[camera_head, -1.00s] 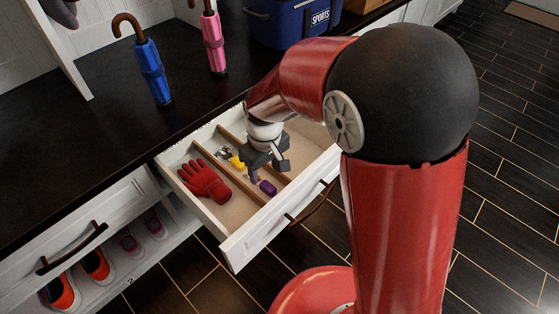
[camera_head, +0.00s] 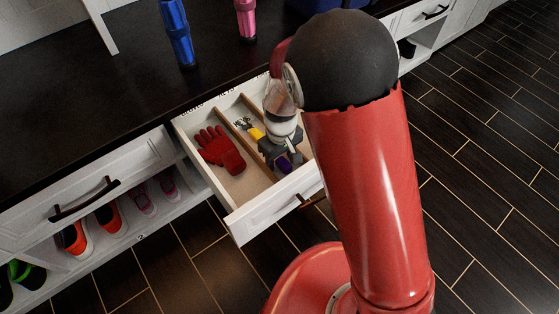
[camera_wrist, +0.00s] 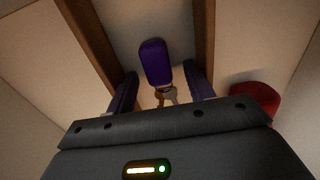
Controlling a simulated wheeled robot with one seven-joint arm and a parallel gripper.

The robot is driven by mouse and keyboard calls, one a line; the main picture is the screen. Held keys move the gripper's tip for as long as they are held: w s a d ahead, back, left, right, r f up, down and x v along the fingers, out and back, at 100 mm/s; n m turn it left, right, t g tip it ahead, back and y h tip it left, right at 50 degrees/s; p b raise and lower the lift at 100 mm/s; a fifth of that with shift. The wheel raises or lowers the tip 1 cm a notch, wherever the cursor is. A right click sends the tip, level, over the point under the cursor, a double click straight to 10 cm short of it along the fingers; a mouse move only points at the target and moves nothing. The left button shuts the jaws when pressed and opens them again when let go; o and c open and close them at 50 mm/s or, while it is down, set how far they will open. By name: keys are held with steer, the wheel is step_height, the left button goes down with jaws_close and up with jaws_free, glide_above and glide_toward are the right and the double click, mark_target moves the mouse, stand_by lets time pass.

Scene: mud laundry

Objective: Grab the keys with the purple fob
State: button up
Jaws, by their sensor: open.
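The keys with the purple fob lie in the middle compartment of the open drawer. The purple fob (camera_wrist: 154,62) and its brass-coloured keys (camera_wrist: 164,97) show in the wrist view; in the head view the fob (camera_head: 284,164) is partly hidden by my gripper. My gripper (camera_wrist: 160,88) is open, pointing down over the compartment. Its two fingers stand on either side of the keys, with the fob just beyond the fingertips. I cannot tell how far the fingertips are above the drawer floor.
Wooden dividers (camera_wrist: 88,40) run close along both sides of the middle compartment. A red glove (camera_head: 221,150) lies in the left compartment. Yellow-tagged keys (camera_head: 256,133) lie farther back. The white drawer front (camera_head: 272,208) stands in front.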

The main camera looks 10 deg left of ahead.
jaws_close()
steer(key=shift+r, duration=0.15)
